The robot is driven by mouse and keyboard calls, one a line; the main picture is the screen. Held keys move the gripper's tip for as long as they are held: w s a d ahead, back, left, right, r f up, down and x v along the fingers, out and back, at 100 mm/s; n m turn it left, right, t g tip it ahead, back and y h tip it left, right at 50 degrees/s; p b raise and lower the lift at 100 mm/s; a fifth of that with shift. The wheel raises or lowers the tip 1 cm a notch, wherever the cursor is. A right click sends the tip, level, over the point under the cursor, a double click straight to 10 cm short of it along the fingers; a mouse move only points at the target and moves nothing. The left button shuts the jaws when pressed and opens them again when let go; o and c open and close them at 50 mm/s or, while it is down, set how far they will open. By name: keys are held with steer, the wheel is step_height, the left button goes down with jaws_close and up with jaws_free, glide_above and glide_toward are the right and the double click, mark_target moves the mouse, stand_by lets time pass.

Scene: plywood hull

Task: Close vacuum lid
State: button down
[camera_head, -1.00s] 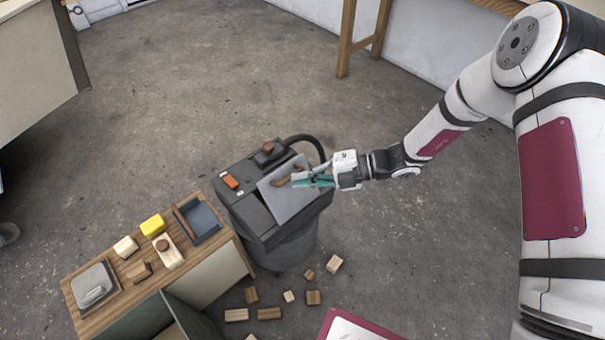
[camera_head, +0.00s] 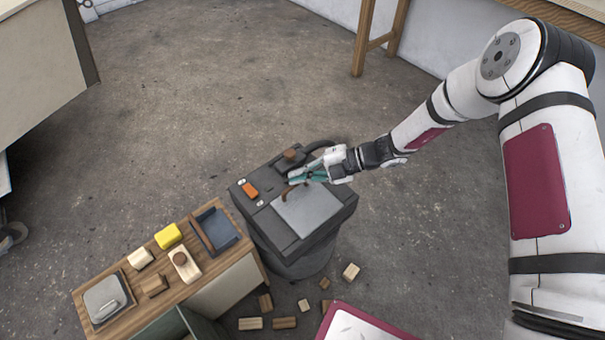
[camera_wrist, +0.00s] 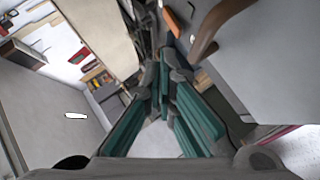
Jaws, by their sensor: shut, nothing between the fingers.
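The vacuum (camera_head: 300,250) is a dark grey, boxy machine standing on the floor. Its lid (camera_head: 312,214) is a lighter grey panel that looks flat in the top; whether it is fully seated I cannot tell. A brown curved handle (camera_head: 293,192) sits at the lid's far edge. My gripper (camera_head: 291,180) is shut and empty, with teal fingers just over the vacuum's top beside the handle. In the wrist view the shut fingers (camera_wrist: 166,62) are left of the brown handle (camera_wrist: 212,28) and the grey lid (camera_wrist: 270,75). Contact with either cannot be made out.
An orange switch (camera_head: 250,190) and a dark hose (camera_head: 318,146) are on the vacuum. A low wooden cabinet (camera_head: 135,311) with a blue tray (camera_head: 222,228) and blocks stands at left. Several wood blocks (camera_head: 285,323) litter the floor in front. The floor behind is clear.

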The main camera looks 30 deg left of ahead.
steer(key=shift+w+a+f+b, duration=0.2)
steer(key=shift+a+f+b, duration=0.2)
steer(key=shift+f, duration=0.3)
steer(key=shift+r, duration=0.1)
